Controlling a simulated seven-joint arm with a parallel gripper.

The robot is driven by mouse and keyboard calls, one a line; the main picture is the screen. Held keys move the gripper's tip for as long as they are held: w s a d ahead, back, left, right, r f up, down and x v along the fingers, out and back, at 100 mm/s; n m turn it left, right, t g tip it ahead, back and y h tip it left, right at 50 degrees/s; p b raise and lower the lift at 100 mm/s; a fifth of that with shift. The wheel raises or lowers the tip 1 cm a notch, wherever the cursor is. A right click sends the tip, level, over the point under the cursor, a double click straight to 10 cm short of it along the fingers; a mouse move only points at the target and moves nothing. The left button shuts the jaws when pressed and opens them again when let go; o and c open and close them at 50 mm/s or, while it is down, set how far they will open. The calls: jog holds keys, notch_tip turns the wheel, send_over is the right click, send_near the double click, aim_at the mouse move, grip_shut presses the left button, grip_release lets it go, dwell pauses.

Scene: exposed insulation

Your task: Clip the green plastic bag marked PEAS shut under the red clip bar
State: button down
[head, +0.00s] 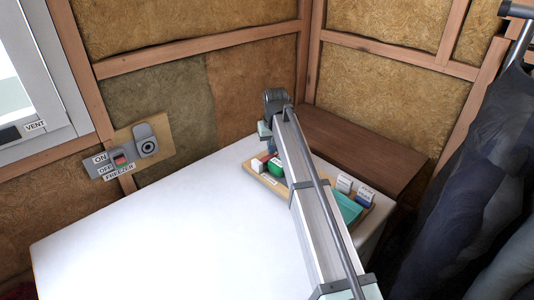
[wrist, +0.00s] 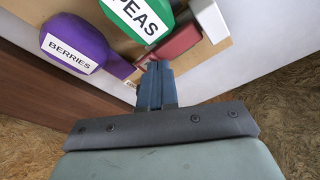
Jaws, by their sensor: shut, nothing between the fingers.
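The green bag marked PEAS (wrist: 140,18) lies on the wooden tray at the top of the wrist view, cut off by the frame. In the head view the green bag (head: 276,167) shows partly behind my arm. A red block (wrist: 183,42), which looks like the red clip bar, lies close against the bag's lower right side. I cannot tell whether any of the bag is under it. My gripper (wrist: 155,68) is shut and empty, its fingertips near the tray edge, just below the red block in the picture. In the head view my arm mostly hides the gripper.
A purple bag marked BERRIES (wrist: 75,43) lies left of the green bag, with a purple piece (wrist: 118,66) beside it. A white block (wrist: 210,18) sits right of the red one. The tray (head: 268,181) also holds small boxes (head: 344,184) and a teal container (head: 345,208). The white top (head: 150,235) is clear.

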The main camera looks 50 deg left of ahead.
jog(key=shift+a+v, duration=0.15)
jog(key=shift+v, duration=0.8)
jog(key=shift+a+v, duration=0.15)
jog(key=shift+v, duration=0.75)
jog(key=shift+w+r, duration=0.2)
jog(key=shift+r, duration=0.05)
jog(key=shift+w+a+v, duration=0.1)
jog(key=shift+a+v, duration=0.1)
jog(key=shift+v, duration=0.95)
jog(key=shift+w+a+v, duration=0.15)
jog(key=shift+a+v, duration=0.05)
jog(key=shift+v, duration=0.95)
jog(key=shift+r, duration=0.1)
